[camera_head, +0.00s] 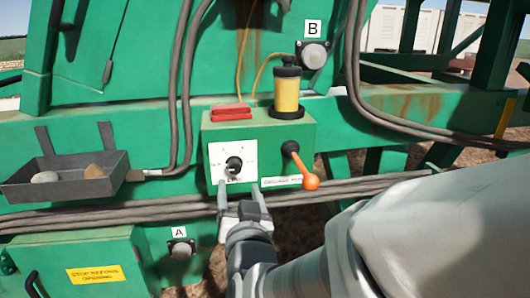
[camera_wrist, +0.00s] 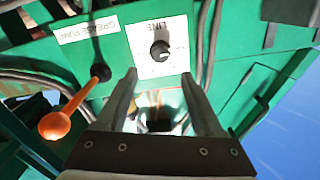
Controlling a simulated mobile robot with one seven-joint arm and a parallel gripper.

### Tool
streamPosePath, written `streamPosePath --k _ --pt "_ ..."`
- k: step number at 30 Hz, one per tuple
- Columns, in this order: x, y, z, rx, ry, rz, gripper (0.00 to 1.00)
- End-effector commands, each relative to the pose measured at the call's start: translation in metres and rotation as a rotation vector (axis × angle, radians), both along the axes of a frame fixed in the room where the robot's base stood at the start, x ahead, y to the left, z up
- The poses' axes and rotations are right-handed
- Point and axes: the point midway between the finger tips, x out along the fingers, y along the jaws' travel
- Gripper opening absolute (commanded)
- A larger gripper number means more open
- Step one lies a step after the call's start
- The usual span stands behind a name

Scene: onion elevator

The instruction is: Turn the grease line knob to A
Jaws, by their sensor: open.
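The grease line knob (camera_head: 234,164) is a small black round knob on a white plate (camera_head: 219,153) on the front of a green box. It also shows in the wrist view (camera_wrist: 160,50), where the picture is turned over and "LINE" reads upside down. I cannot clearly tell which mark the knob points to. My gripper (camera_head: 239,188) is open and empty, just below the knob in the head view. In the wrist view, the fingertips (camera_wrist: 159,75) are spread left and right of the knob's line, apart from it.
An orange-handled lever (camera_head: 310,181) sits right of the knob, near the gripper. A yellow grease cup (camera_head: 286,92) and a red block (camera_head: 231,112) stand on the box. Fittings labelled A (camera_head: 181,249) and B (camera_head: 314,55), cables and a grey tray (camera_head: 70,187) are around.

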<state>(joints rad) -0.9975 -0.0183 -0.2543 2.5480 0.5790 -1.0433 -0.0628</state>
Motion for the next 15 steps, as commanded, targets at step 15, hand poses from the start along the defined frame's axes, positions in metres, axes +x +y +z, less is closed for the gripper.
streamPosePath --k 15 --pt "0.032 0.008 0.003 -0.004 0.003 0.001 0.69"
